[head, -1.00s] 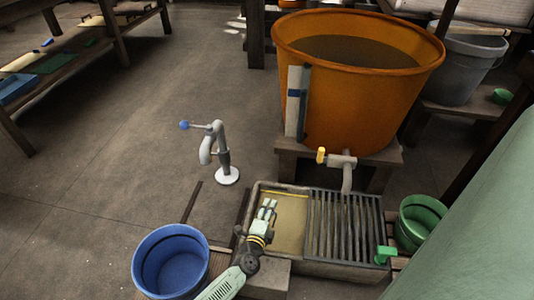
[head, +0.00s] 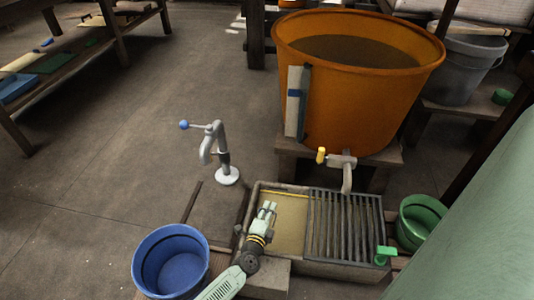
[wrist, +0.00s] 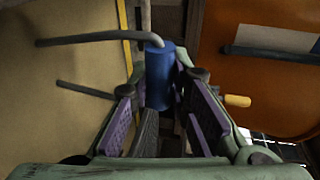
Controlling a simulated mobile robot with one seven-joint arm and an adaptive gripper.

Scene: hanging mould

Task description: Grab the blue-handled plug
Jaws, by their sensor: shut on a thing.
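The plug's blue handle (wrist: 159,75) stands between my gripper's fingers in the wrist view, with its far end showing past the fingertips. My gripper (wrist: 165,100) is shut on it. In the head view my gripper (head: 267,211) is over the left, tan part of the stone basin (head: 290,267), and I cannot make out the blue handle there. The plug's lower part is hidden by the fingers.
A slatted grate (head: 343,226) covers the basin's right part. Behind stands a large orange tub (head: 352,110) with a yellow-handled tap (head: 340,161). A blue bucket (head: 172,262) is left, a green one (head: 420,222) right. A standing blue-knobbed tap (head: 222,152) is back left.

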